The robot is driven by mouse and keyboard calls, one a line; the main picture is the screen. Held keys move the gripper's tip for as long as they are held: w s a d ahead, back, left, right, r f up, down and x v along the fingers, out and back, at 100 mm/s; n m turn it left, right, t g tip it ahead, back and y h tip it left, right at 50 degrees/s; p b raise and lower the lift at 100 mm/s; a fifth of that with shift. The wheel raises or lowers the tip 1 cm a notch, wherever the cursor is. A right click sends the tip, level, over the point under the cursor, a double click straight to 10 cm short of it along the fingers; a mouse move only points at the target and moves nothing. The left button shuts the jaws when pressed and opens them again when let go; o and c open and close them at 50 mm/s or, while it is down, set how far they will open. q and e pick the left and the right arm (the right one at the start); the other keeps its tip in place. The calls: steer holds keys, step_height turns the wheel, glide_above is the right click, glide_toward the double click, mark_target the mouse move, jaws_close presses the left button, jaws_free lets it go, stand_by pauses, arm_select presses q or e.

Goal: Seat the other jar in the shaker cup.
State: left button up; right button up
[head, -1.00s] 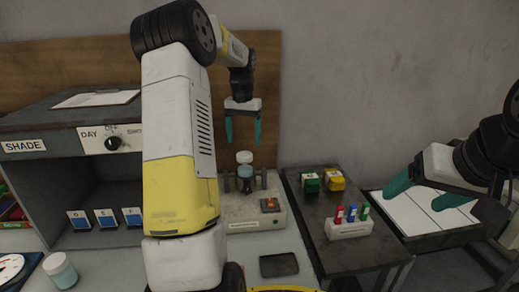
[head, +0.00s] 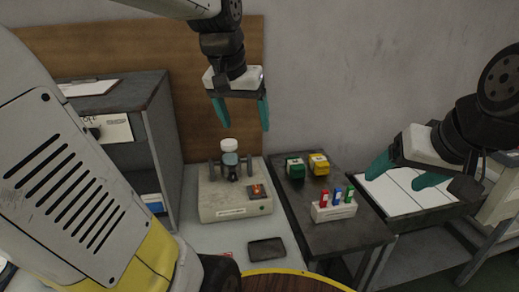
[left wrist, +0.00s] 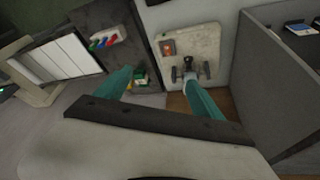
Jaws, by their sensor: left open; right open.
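The shaker (head: 225,205) is a beige box with a dark cup (head: 232,173) between upright posts. A jar (head: 229,158) with a white lid stands upright at the cup; I cannot tell how deep it sits. The shaker also shows in the left wrist view (left wrist: 198,42). My left gripper (head: 243,123) is open and empty, pointing down, above and apart from that jar. Its spread fingers (left wrist: 158,80) show in the left wrist view. My right gripper (head: 394,179) is open and empty over the white panels at right. No second jar shows now; my left arm covers the left side.
A grey cabinet (head: 152,115) stands left of the shaker. A dark side table (head: 345,240) carries a green block (head: 295,168), a yellow block (head: 319,165) and a rack (head: 333,211) of coloured vials. A dark flat pad (head: 267,248) lies before the shaker.

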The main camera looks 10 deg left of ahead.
arm_select(q)
steer(key=s+d+f+t, duration=0.1)
steer(key=s, duration=0.3)
steer(key=s+d+f+h, duration=0.1)
steer(key=s+d+f, duration=0.1)
steer(key=s, duration=0.3)
steer(key=shift+s+d+f+t, duration=0.25)
steer(key=shift+s+f+t, duration=0.05)
steer(key=shift+t, duration=0.1)
arm_select(e)
steer(key=shift+c, duration=0.5)
stand_by(0.8)
